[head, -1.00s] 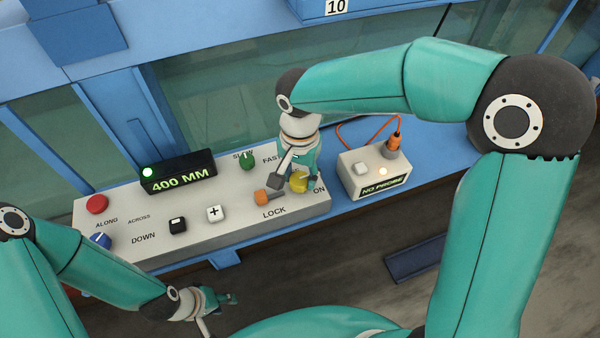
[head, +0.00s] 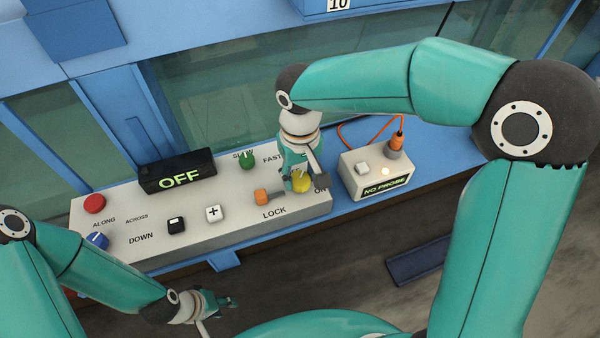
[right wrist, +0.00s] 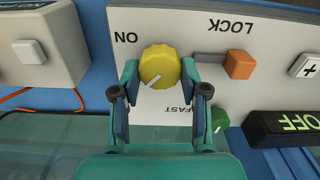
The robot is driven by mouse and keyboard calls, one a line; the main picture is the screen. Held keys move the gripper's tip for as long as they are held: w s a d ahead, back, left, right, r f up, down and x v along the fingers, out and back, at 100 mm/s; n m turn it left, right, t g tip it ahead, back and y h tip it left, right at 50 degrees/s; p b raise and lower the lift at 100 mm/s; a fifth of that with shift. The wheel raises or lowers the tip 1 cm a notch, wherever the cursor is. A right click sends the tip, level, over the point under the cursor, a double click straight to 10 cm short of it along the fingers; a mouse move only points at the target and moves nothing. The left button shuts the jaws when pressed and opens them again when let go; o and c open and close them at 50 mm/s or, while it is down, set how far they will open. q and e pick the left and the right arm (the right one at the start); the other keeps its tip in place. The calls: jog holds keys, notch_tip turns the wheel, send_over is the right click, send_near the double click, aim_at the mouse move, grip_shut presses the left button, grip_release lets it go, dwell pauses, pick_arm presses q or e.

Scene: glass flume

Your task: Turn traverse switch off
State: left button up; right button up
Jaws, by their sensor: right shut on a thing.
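The yellow traverse knob (head: 302,183) is at the right end of the grey control panel (head: 235,222), partly hidden by my right gripper in the head view. My right gripper (right wrist: 155,78) is shut on it, one finger on each side, in the right wrist view. There the knob (right wrist: 160,62) has a white pointer line aimed down and left, away from the printed ON. The panel's black display (head: 178,172) reads OFF, and no green lamp is lit on it. My left gripper (head: 222,301) hangs in front of the panel, touching nothing; its opening is unclear.
An orange lock lever (head: 262,196) sits just left of the knob, with a green speed knob (head: 247,161) behind. A white probe box (head: 372,175) with an orange cable stands to the right. Buttons, a red stop and a blue knob (head: 97,241) are further left.

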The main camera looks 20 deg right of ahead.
aim_at(299, 177)
jog(key=n, duration=0.4)
jog(key=shift+r+n, duration=0.1)
jog(key=shift+n, duration=1.8)
jog(key=shift+w, duration=0.1)
jog(key=o, duration=1.1)
jog(key=shift+o, duration=0.2)
notch_tip(299, 177, up, 12)
